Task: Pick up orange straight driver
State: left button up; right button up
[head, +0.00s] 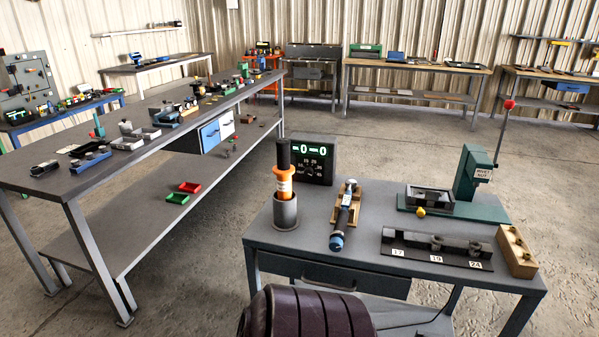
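The orange straight driver (284,184) stands upright in a dark grey cup (285,214) at the left side of the near table (385,255). Its upper part is black and its orange body has a pale label. Its lower end is hidden inside the cup. Another tool, dark with a blue end (337,242), lies on a wooden cradle (336,213) just right of the cup. Neither of my grippers shows in the head view. A dark ribbed shape at the bottom edge may be part of me.
A display box (313,161) with green digits stands behind the cup. A green rivet nut press (469,172), a socket rack (437,262) with number labels and a wooden block (516,252) fill the table's right. A long bench (60,182) stands at left.

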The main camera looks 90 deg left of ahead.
aim_at(283, 170)
jog(key=u, duration=2.85)
jog(key=z, duration=0.55)
jog(key=i+j+z, duration=0.15)
jog(key=j+z, duration=0.35)
jog(key=j, duration=0.15)
jog(key=j+z, duration=0.5)
jog(key=j, duration=0.2)
